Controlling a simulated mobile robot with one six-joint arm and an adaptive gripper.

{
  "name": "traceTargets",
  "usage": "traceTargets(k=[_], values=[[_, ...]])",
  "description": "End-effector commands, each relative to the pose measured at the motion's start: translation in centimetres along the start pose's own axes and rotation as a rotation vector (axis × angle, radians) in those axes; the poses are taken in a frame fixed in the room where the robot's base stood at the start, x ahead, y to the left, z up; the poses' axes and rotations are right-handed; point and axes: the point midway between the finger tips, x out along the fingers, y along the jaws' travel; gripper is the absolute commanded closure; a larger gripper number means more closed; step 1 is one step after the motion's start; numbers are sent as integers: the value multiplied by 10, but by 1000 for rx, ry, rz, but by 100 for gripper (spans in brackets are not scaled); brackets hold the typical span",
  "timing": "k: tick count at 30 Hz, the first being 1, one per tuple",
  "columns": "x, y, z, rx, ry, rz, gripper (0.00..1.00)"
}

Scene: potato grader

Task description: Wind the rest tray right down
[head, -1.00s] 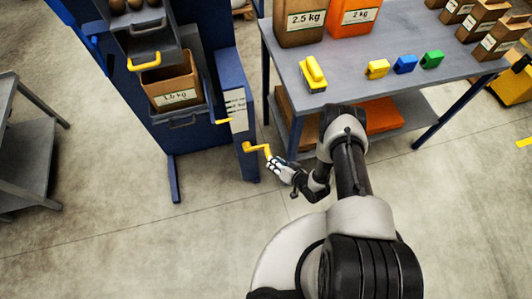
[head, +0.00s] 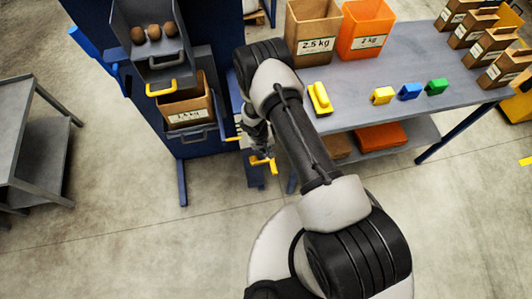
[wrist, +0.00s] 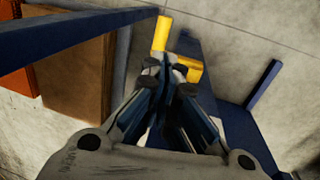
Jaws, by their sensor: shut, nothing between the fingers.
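The rest tray (head: 203,128) is grey and sits on the front of the blue grader, under a cardboard box (head: 204,103) with a kg label. The yellow crank (head: 264,162) is low on the grader's right side, partly behind my gripper and arm. In the wrist view the yellow crank (wrist: 161,34) shows just beyond the fingertips. My gripper (head: 256,141) is shut and empty. Its closed fingertips (wrist: 170,72) are close to the crank's yellow parts; I cannot tell whether they touch. A yellow pointer (head: 232,139) shows beside the tray.
A grey table (head: 400,75) on the right carries a 2.5 kg box (head: 312,28), an orange 2 kg box (head: 365,28) and small coloured items. A grey stand (head: 40,150) is at left. The floor in front is open.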

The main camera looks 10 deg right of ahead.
Motion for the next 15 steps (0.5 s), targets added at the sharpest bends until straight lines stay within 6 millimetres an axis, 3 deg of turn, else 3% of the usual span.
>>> traceTargets(k=[9,15], values=[[72,-1,1,0,-1,-2,100],[108,-1,1,-1,-1,-2,100]])
